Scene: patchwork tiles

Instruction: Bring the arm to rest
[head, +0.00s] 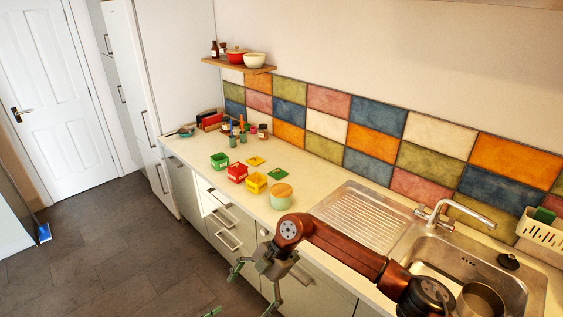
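My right arm comes in from the lower right, a copper-brown arm reaching left across the sink and counter edge. Its gripper (252,290) hangs in front of the drawers, past the counter's front edge. Its green-tipped fingers are spread apart, with nothing seen between them. A small green tip (210,312) shows at the bottom edge of the head view; it looks like a fingertip of my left gripper, the rest of which is out of frame.
The sink (490,275) with a pot (481,301) and faucet (458,208) lies right. Open floor (110,260) is at left.

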